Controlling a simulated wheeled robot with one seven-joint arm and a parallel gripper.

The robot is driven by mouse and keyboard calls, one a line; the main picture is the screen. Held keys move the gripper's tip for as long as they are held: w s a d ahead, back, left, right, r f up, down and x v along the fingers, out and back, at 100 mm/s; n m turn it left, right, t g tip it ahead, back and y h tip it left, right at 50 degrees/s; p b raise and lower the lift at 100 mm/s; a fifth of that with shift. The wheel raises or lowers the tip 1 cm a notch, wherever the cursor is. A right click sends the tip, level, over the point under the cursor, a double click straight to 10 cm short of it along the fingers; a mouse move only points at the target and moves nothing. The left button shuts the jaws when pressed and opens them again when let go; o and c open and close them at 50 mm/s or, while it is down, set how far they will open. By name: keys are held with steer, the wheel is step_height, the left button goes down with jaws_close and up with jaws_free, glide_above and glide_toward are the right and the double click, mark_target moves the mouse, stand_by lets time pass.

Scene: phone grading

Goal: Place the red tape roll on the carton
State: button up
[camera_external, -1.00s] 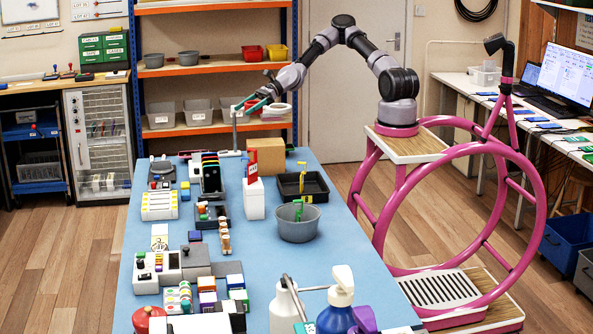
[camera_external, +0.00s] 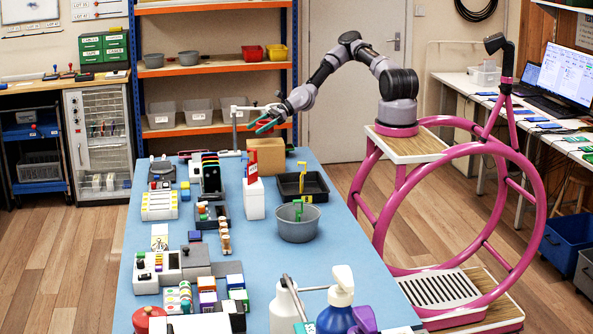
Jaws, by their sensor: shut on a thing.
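The brown carton (camera_external: 266,157) stands upright at the far end of the blue table. My gripper (camera_external: 264,124), with teal fingers, is just above the carton's top. It is shut on the red tape roll (camera_external: 272,114), of which only a small bit of red shows at the fingers. The rest of the roll is hidden or too small to make out. Whether the roll touches the carton cannot be told from this view.
Many small items crowd the table's left side.

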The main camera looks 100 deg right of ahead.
mark_target(259, 143)
steer(key=shift+f, duration=2.15)
steer(key=shift+f, duration=0.15)
steer(key=o, duration=1.1)
steer(key=shift+s+d+r, duration=0.1)
steer(key=shift+s+r, duration=0.1)
steer(key=shift+r, duration=0.05)
steer(key=v, duration=1.1)
steer(key=shift+s+r, duration=0.1)
steer(key=shift+s, duration=0.1)
